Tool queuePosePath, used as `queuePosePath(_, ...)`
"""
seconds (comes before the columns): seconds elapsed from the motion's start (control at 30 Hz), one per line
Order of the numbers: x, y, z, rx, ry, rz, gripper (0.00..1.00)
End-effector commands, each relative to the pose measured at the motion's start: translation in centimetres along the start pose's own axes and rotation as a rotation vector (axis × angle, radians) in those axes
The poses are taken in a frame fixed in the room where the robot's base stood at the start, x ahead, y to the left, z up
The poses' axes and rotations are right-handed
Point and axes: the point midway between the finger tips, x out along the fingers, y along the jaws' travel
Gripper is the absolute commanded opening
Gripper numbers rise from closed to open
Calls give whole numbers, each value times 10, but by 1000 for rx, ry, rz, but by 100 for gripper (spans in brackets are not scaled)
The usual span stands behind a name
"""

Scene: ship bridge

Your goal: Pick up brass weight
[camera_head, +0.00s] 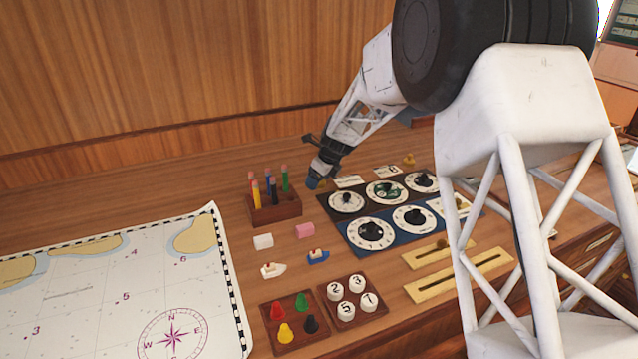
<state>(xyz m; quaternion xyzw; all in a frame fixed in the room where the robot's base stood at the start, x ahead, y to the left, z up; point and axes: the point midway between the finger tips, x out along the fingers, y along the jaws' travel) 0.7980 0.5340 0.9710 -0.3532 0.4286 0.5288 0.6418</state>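A small brass-coloured piece (409,159), which looks like the brass weight, stands on the wooden desk behind the dial panels, right of my gripper. My gripper (314,181) points down over the desk, just right of the pencil block and left of the dials. Its dark end has a blue tip low over the desk. A small yellowish patch shows right beside the tip; it is too small to tell what it is. The fingers are too small and dark to show whether they are apart or hold anything.
A wooden pencil block (275,209) stands close left of my gripper. Dial panels (352,228) lie to its right. In front are erasers, toy boats, a peg tray (290,345), a numbered-knob tray (338,318) and brass slotted plates (458,277). A chart (110,290) covers the left.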

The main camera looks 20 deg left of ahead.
Motion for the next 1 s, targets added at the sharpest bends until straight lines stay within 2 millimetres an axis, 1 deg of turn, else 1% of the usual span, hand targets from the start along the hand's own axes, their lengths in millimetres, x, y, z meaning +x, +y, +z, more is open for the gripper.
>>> queuePosePath(0.13,0,0,0,0,0,0,74)
queuePosePath(0.17,0,0,0,0,0,0,73)
queuePosePath(0.53,0,0,0,0,0,0,16)
queuePosePath(0.83,-1,0,0,0,0,-1,15)
queuePosePath(1.0,-7,0,3,-1,-1,-1,15)
